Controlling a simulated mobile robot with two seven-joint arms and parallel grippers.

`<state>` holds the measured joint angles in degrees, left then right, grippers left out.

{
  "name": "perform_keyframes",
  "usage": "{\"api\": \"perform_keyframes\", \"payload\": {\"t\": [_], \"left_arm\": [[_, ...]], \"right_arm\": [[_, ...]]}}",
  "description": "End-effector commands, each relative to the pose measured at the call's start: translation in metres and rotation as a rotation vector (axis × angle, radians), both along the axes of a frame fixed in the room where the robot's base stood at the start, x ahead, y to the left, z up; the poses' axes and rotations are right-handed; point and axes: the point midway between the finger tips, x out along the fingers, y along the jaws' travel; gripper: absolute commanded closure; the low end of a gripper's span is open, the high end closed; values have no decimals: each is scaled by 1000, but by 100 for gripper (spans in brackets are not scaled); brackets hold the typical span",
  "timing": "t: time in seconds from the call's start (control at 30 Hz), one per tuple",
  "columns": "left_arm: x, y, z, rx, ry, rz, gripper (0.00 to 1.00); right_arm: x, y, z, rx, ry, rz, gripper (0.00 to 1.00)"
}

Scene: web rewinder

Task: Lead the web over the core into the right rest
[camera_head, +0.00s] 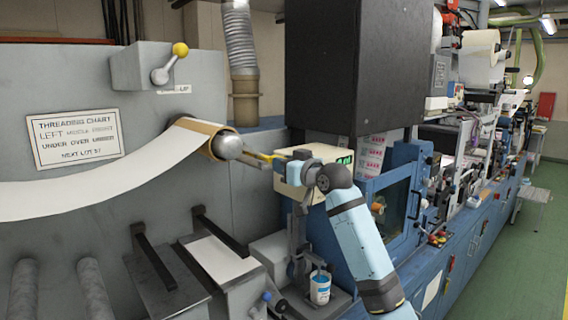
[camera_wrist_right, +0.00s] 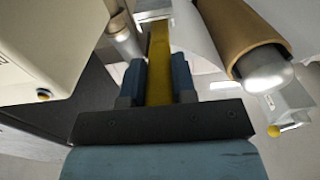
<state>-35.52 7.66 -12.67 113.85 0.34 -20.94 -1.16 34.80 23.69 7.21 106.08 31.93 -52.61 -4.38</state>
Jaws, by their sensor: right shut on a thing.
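The white web (camera_head: 90,190) sweeps in from the left edge and rises to the brown cardboard core (camera_head: 200,128), which sits on a shaft with a rounded silver end (camera_head: 228,146). The web meets the core's near side; its exact path there is hard to see. My right gripper (camera_head: 275,159) is just right of the shaft end, shut on a yellow strip (camera_head: 262,156). In the right wrist view the yellow strip (camera_wrist_right: 159,80) runs between both fingers and away, left of the core (camera_wrist_right: 245,35) and apart from it. I cannot tell which part is the right rest. My left gripper is out of view.
A threading chart (camera_head: 75,138) hangs on the grey panel, below left of a yellow-knobbed lever (camera_head: 172,62). Dark bars (camera_head: 152,255) stick out below the web. A cream display box (camera_head: 300,180) stands close beside my right gripper. A cup (camera_head: 320,288) stands lower down.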

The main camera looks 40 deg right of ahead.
Motion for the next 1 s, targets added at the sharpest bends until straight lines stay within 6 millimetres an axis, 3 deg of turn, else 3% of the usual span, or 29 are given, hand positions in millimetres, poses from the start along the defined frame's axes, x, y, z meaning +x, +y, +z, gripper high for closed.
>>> {"api": "perform_keyframes", "payload": {"t": [0.43, 0.47, 0.57, 0.87, 1.0], "left_arm": [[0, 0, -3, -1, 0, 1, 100], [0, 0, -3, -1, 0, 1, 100], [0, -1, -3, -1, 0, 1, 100], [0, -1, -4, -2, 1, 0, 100], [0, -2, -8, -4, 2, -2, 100]], "right_arm": [[0, -1, -8, 0, -1, 0, 100], [0, -2, -8, 0, -1, 0, 70], [0, -1, -8, 0, -1, 0, 47], [0, -1, -8, 0, 0, 0, 45], [-11, -3, -10, -1, 0, 0, 45]]}}
